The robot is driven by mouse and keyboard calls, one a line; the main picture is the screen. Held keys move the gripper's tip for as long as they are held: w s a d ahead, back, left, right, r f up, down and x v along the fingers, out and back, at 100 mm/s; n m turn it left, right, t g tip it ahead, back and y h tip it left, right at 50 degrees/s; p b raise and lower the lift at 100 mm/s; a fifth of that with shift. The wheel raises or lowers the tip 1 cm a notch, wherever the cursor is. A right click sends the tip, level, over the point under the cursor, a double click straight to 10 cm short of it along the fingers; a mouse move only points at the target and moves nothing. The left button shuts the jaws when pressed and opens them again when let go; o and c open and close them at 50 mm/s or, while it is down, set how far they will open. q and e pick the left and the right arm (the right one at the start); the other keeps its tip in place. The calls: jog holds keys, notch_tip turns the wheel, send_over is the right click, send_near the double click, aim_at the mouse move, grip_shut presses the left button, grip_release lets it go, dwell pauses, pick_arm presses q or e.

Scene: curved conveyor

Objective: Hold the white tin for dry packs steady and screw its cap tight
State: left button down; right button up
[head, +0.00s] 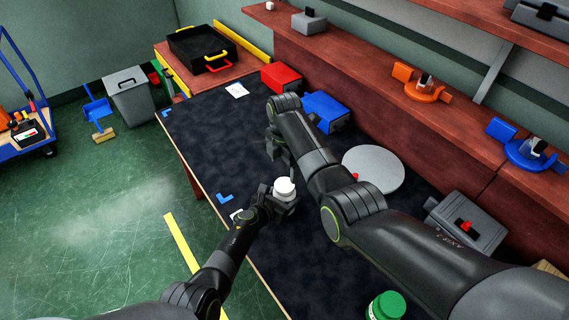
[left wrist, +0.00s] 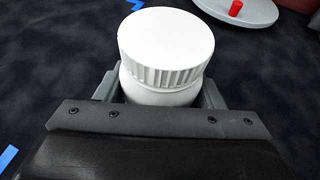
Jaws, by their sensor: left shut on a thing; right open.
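The white tin (left wrist: 162,95) stands upright between the fingers of my left gripper (left wrist: 160,92), which is shut on it. Its white ribbed cap (left wrist: 166,45) sits on top and looks level; how tight it is cannot be seen. In the head view the tin (head: 284,188) is near the front edge of the dark table, with my left gripper (head: 277,197) around it. My right gripper (head: 276,148) is open, beyond the tin and slightly left of it, apart from the cap. Its fingertips are small and partly hidden by its own wrist.
A round grey plate (head: 375,168) lies right of my right arm. A green-capped jar (head: 386,305) is at the near right. The table's left part is mostly clear.

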aim_at(284, 186)
dwell(0.4)
jog(key=shift+f, duration=3.95)
jog(key=shift+c, duration=0.2)
jog(key=c, duration=1)
jog(key=m, duration=0.5)
jog(key=shift+s+m, duration=0.1)
jog(key=shift+m, duration=0.3)
jog(key=m, duration=0.4)
jog(key=shift+m, duration=0.3)
jog(key=m, duration=0.4)
jog(key=shift+f+m, duration=0.1)
jog(key=shift+m, duration=0.3)
jog(key=m, duration=0.5)
jog(key=shift+s, duration=0.1)
